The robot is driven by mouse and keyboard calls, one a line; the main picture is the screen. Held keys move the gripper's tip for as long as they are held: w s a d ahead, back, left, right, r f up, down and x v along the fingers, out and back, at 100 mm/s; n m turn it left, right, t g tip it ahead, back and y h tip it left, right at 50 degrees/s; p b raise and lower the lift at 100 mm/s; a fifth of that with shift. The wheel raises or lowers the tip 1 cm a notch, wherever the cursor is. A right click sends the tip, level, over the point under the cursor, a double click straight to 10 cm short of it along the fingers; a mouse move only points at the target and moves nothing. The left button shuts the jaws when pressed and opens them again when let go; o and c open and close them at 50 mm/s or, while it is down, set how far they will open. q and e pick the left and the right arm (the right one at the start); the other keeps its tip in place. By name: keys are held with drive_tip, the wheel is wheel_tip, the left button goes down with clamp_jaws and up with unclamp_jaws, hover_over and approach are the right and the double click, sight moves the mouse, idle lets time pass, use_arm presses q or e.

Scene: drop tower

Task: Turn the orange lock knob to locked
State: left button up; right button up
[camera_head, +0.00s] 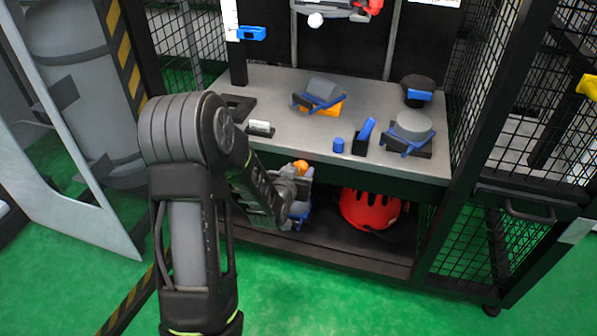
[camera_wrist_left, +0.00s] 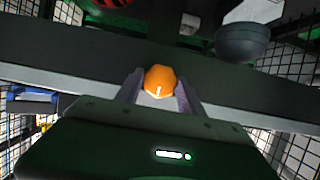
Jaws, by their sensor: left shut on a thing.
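The orange lock knob (camera_wrist_left: 159,80) is in the middle of the left wrist view, between the two fingers of my left gripper (camera_wrist_left: 160,92). A short white mark shows on the knob's face. In the head view the orange knob (camera_head: 300,167) shows just below the front edge of the bench, at the tip of my left gripper (camera_head: 298,180). The gripper is shut on the knob, one finger on each side. My arm hides part of the bench front near it. My right gripper is in neither view.
A grey bench top (camera_head: 290,127) holds grey weights with blue parts, a blue lever (camera_head: 364,132) and a small blue cylinder (camera_head: 338,145). A red helmet (camera_head: 370,208) lies on the shelf below. Black mesh panels (camera_head: 540,90) stand at the right.

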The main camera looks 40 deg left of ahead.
use_arm(q)
drive_tip(key=c, duration=0.3)
drive_tip(key=shift+d+m, duration=0.1)
drive_tip(key=shift+m, duration=0.2)
drive_tip(key=shift+w+d+m+g+y+p, duration=0.1)
drive_tip(key=shift+m+g+y+p, duration=0.2)
drive_tip(key=shift+m+y+p, duration=0.6)
drive_tip(key=m+y+p, duration=0.1)
drive_tip(key=m+y, duration=0.2)
drive_tip(key=m, duration=0.1)
drive_tip(key=shift+d+f+m, duration=0.1)
drive_tip(key=shift+m, duration=0.2)
drive_tip(key=m+y, duration=0.1)
drive_tip(key=m, duration=0.1)
drive_tip(key=shift+f+m, duration=0.15)
drive_tip(key=shift+m, duration=0.25)
drive_tip(key=m+t+y, duration=0.1)
drive_tip(key=m, duration=0.2)
drive_tip(key=shift+f+m+y, duration=0.1)
drive_tip(key=shift+m+y, duration=0.2)
drive_tip(key=shift+y, duration=0.1)
